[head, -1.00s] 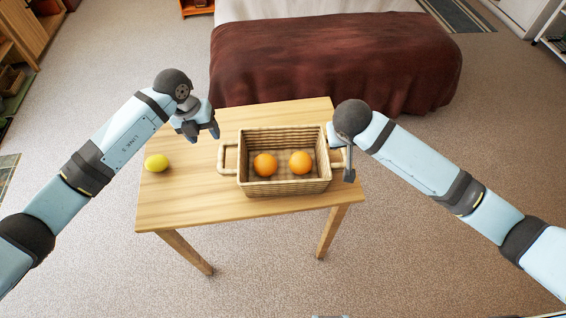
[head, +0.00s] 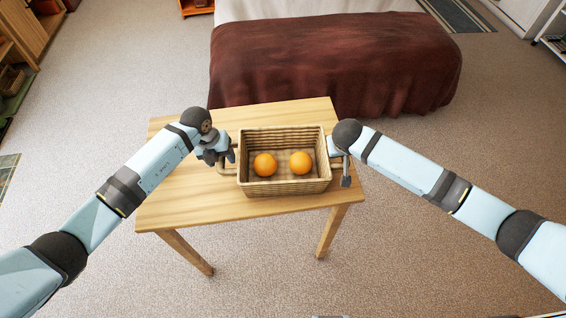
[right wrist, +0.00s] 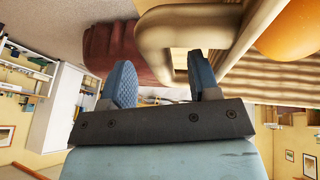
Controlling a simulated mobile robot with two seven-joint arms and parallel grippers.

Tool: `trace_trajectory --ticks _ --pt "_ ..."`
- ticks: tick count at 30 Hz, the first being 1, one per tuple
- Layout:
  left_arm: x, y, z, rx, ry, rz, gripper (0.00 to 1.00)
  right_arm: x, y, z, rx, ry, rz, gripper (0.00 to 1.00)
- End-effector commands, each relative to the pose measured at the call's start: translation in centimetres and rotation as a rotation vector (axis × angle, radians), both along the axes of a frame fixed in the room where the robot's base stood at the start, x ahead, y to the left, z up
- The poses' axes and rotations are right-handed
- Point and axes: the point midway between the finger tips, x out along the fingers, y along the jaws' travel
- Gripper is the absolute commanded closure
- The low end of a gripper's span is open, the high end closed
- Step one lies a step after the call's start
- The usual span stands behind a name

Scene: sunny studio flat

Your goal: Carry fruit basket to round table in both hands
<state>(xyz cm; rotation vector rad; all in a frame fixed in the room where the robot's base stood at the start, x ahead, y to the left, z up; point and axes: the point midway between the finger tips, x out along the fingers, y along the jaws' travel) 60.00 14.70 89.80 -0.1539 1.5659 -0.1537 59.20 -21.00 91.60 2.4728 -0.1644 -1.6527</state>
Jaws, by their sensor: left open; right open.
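The wicker fruit basket (head: 285,188) stands upright on a wooden table, with two oranges (head: 264,164) (head: 300,162) inside. My left gripper (head: 228,158) is open at the basket's left handle and partly covers it. My right gripper (head: 345,170) is open at the right handle, mostly hidden under its wrist. In the right wrist view, the open jaws (right wrist: 163,82) are close to the handle (right wrist: 168,45); I cannot tell whether they straddle it. The basket's side and an orange (right wrist: 290,30) also show there. I see no round table.
The four-sided wooden table (head: 190,208) has bare top left of and behind the basket. A bed with a brown cover (head: 335,65) stands close behind it. Carpet (head: 430,260) is open at the front and right. Wooden shelving (head: 25,35) stands far left.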

Motion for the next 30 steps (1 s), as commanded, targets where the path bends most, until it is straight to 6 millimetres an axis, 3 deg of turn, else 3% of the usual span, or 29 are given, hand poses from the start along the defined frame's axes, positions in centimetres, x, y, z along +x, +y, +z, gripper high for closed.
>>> trace_trajectory --ticks 6,16,17,24,30 --pt "0.0 -0.4 -1.9 -0.001 0.0 0.001 0.44 0.7 -0.3 -1.8 0.0 0.001 0.0 0.44" --pt "0.0 -0.4 -2.1 0.0 0.0 0.0 0.44 0.8 -0.3 -2.0 0.001 0.0 0.001 0.44" --pt "0.0 -0.4 -2.1 0.0 0.0 0.0 0.46 0.8 -0.3 -2.0 0.001 0.0 0.001 0.46" --pt "0.0 -0.4 -2.1 0.0 0.0 0.0 1.0 0.8 -0.3 -2.0 0.001 0.0 0.001 1.0" --pt "0.0 -0.4 -2.1 0.0 -0.001 0.0 1.0 0.8 -0.3 -2.0 0.001 0.0 0.001 1.0"
